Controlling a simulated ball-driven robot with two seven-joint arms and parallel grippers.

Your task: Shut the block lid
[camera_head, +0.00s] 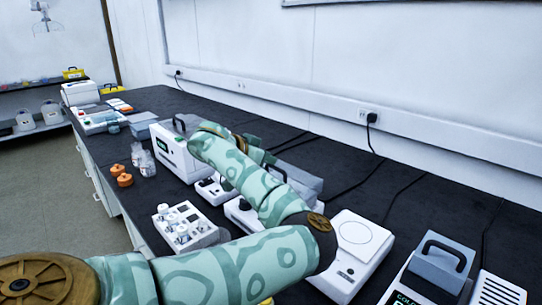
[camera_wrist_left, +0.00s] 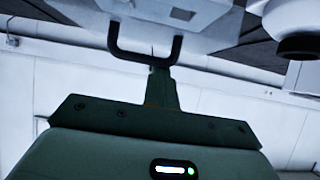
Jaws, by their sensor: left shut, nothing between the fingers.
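A grey block lid (camera_head: 302,183) is in the middle of the bench in the head view, partly hidden behind my left arm. Its black handle (camera_head: 276,172) shows beside my left gripper (camera_head: 262,157). In the left wrist view the handle (camera_wrist_left: 145,56) hangs from a pale grey body (camera_wrist_left: 190,14). The fingers of my left gripper (camera_wrist_left: 160,70) are shut and empty, close to the handle's bar; I cannot tell if they touch. My arm hides the block below and the lid's angle. My right gripper is not in view.
A white unit (camera_head: 172,152) stands left of my forearm, with a vial rack (camera_head: 184,228) in front. A round-topped white device (camera_head: 355,240) and another unit with a grey handled lid (camera_head: 440,265) stand to the right. Cables run along the back; dark bench is bare there.

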